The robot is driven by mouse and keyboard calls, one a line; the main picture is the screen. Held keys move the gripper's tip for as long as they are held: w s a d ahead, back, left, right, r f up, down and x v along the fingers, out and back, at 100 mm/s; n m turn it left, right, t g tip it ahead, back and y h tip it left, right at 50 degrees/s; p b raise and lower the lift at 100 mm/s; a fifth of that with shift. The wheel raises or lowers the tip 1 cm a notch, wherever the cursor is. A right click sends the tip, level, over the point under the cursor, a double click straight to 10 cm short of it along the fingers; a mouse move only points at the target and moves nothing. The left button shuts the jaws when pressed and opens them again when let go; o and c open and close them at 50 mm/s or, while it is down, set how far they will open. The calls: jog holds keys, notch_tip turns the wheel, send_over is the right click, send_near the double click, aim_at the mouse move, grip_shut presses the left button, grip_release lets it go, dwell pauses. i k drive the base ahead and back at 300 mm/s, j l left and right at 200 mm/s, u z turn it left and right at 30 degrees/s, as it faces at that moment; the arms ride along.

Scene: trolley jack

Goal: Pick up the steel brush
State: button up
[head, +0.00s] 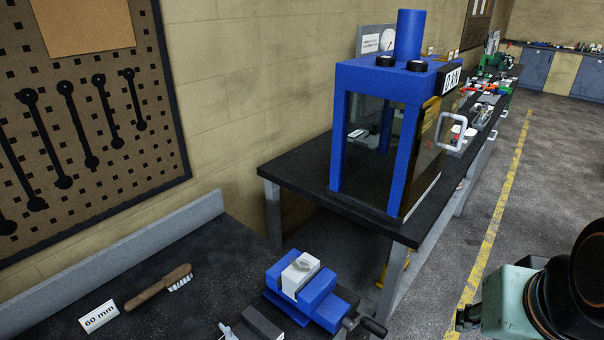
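The steel brush (160,288) lies on the dark workbench (225,258) at the lower left. It has a brown wooden handle pointing down-left and pale bristles at its right end. A white "60 mm" card (99,317) stands just left of the handle. Part of my arm, pale green and black, shows at the lower right, far from the brush. My gripper is not visible in this view.
A blue vise (318,301) stands on the bench right of the brush, with a dark block (262,323) in front. A raised grey edge (130,244) runs along the wall. A blue press frame (339,150) stands on another table. Open floor lies right.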

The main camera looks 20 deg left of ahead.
aim_at(174, 281)
jog(key=u, duration=2.05)
